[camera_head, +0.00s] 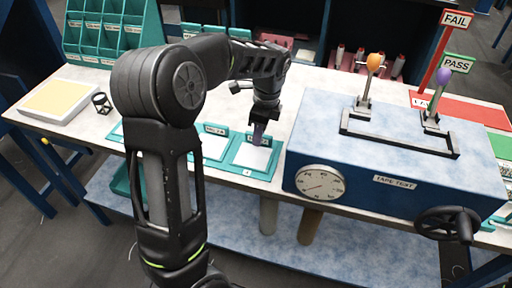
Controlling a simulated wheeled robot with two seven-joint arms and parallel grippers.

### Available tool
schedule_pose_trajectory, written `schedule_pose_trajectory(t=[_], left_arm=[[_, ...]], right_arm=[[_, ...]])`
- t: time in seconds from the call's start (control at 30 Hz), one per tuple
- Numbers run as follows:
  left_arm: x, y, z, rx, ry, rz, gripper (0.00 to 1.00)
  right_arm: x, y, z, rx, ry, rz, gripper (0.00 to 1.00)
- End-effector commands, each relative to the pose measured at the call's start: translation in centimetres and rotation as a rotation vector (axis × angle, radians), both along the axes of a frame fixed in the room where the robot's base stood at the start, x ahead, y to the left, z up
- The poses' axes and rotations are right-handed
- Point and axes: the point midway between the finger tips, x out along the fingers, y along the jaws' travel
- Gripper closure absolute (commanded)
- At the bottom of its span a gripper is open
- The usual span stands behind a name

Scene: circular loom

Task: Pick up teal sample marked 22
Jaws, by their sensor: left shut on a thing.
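My left gripper (261,122) reaches down over the rightmost teal tray (266,173) in front of the blue tape test machine. The jaws partly cover the label there, and I cannot read a number 22 on anything. I cannot tell whether the piece touches the tray. Another teal tray (213,160) with a white pad lies just left, partly hidden by my arm. My right gripper is not in view.
The tape test machine (290,172) with a dial and levers stands close on the right. FAIL (456,19) and PASS (458,64) signs rise behind it. A teal rack (107,35), a yellow-topped block (58,98) and a small black ring (102,103) are at left.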

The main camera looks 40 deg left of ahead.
Motion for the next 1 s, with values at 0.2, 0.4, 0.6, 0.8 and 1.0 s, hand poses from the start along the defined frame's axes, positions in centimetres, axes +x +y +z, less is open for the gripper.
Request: schedule_pose_trajectory(t=[0.2,0.4,0.6,0.8,1.0], left_arm=[[0.0,0.0,0.0,0.000,0.000,0.000,1.00],[0.0,0.0,0.0,0.000,0.000,0.000,1.00],[0.0,0.0,0.2,0.000,-0.001,0.000,1.00],[0.1,0.0,2.1,0.001,-0.005,0.000,1.00],[0.1,0.0,5.9,0.001,-0.005,0.000,1.00]], right_arm=[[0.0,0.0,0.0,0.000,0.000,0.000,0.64],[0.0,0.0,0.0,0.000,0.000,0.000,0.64],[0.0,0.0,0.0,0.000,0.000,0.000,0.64],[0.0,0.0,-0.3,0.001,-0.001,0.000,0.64],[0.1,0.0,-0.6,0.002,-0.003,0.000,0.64]])
